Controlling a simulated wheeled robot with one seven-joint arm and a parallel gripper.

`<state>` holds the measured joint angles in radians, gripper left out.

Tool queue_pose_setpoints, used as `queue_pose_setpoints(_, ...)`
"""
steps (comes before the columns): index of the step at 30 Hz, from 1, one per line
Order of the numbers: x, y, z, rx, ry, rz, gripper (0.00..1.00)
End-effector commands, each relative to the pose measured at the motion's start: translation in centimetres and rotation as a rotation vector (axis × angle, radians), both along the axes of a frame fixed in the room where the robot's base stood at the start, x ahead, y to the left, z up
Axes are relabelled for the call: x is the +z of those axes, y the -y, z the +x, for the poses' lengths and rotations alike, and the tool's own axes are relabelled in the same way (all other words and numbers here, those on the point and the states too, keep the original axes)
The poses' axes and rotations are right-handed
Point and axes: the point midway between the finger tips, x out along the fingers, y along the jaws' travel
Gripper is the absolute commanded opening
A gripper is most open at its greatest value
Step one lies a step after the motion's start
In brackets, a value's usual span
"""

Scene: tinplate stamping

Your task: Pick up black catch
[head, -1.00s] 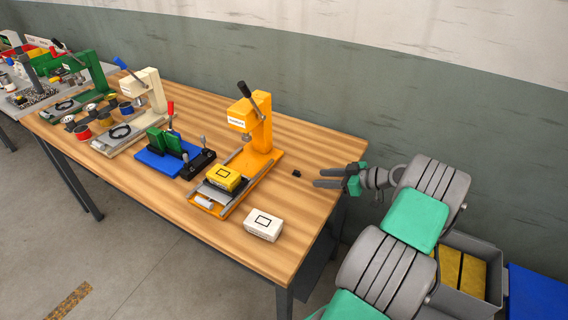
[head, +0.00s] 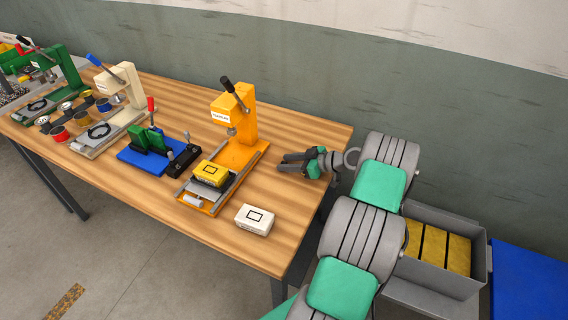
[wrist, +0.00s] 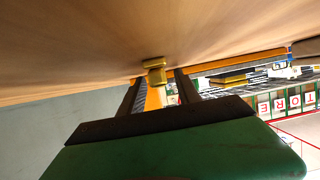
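My gripper (head: 283,163) is low over the right end of the wooden table, its two fingers apart and pointing left. In the wrist view, my gripper (wrist: 158,84) also shows its dark fingers spread. A small brass-coloured piece (wrist: 154,72) shows at the tabletop, between and just beyond the fingertips; I cannot tell whether it is the black catch. I cannot make out a black catch apart from the gripper in the head view; the fingers may hide it.
An orange press (head: 238,130) with a yellow box (head: 211,173) stands left of my gripper. A white box (head: 254,219) is near the table's front edge. A black fixture (head: 184,159) sits beside a blue plate. A grey bin (head: 478,268) is right of the table.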

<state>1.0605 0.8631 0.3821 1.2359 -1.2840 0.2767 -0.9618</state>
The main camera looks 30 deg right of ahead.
Motion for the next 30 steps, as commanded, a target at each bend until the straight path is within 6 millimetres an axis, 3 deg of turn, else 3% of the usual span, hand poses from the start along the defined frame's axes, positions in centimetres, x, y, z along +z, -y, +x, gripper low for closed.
queue_pose_setpoints(14,-0.01,0.06,-0.06,-0.001,0.000,0.000,0.00)
queue_pose_setpoints(30,0.07,0.08,-0.07,-0.001,0.000,0.000,0.00)
